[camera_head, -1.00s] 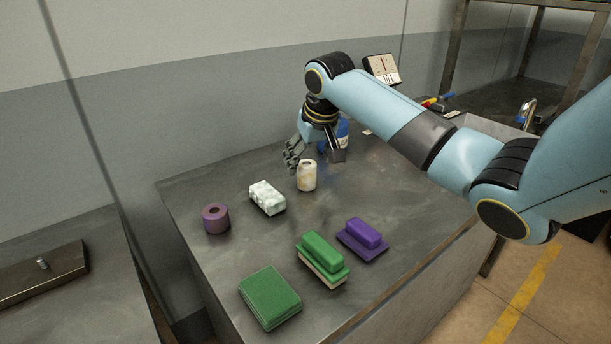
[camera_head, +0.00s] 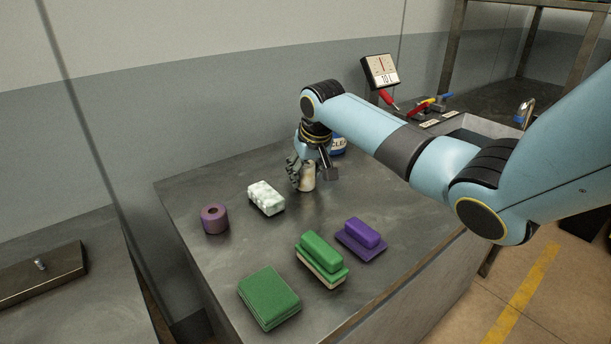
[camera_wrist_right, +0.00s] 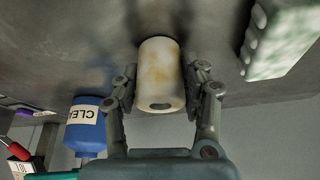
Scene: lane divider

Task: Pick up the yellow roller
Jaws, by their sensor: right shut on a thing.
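The yellow roller (camera_head: 308,180) is a pale, cream-yellow cylinder standing upright on the grey counter, partly hidden by my right gripper (camera_head: 308,178) in the head view. In the right wrist view the roller (camera_wrist_right: 160,75) sits between the two fingers of my right gripper (camera_wrist_right: 163,92), which touch it on both sides. The right gripper is shut on it. The roller shows a dark opening in its end. Whether it is lifted off the counter cannot be told. My left gripper is not in view.
A white speckled block (camera_head: 266,198) and a purple roll (camera_head: 214,219) stand to the left. Green sponges (camera_head: 269,297) (camera_head: 321,258) and a purple block (camera_head: 361,238) lie nearer. A blue bottle (camera_wrist_right: 87,127) stands close behind the gripper.

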